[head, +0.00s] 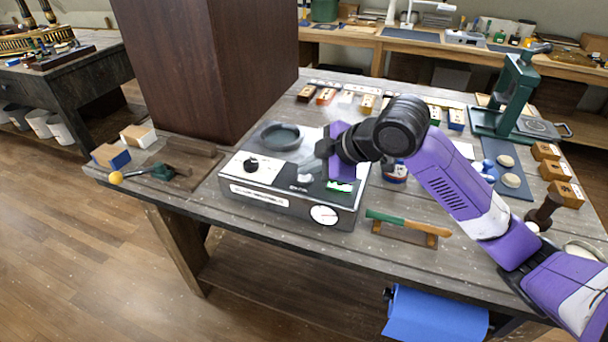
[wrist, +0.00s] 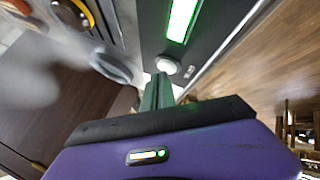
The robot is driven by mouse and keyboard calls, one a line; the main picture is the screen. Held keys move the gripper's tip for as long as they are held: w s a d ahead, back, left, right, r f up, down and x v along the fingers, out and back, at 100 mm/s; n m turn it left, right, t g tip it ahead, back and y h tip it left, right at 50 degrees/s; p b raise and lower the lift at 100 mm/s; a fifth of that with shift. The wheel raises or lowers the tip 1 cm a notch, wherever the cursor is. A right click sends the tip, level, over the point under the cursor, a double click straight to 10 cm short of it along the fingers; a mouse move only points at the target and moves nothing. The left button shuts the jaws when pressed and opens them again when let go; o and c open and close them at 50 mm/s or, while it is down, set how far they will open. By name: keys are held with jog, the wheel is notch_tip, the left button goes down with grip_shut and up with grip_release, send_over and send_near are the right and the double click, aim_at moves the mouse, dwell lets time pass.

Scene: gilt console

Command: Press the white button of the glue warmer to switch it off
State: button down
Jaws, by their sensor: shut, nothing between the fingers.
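The glue warmer (head: 280,203) is a grey box with a white top panel, a black knob, a round dial and a pot ring, standing on the workbench. Its white button (wrist: 167,65) is round and sits beside a lit green strip (wrist: 181,20) in the wrist view. My gripper (wrist: 158,80) is shut and empty. Its green fingertips appear just short of the button's edge in the wrist view; I cannot tell whether they touch it. In the head view my purple gripper body is over the warmer's right part, and the button cannot be made out there.
A large dark wooden block (head: 205,70) stands behind the warmer on the left. A green-handled tool (head: 400,222) lies on a rest to the right of the warmer. A green press (head: 512,95) and small wooden boxes stand further right. Pale steam rises over the warmer.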

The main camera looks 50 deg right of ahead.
aim_at(308, 177)
dwell(0.4)
jog(key=shift+r+p, duration=0.45)
jog(key=shift+r, duration=0.35)
jog(key=shift+r+p, duration=1.8)
jog(key=shift+r, duration=1.2)
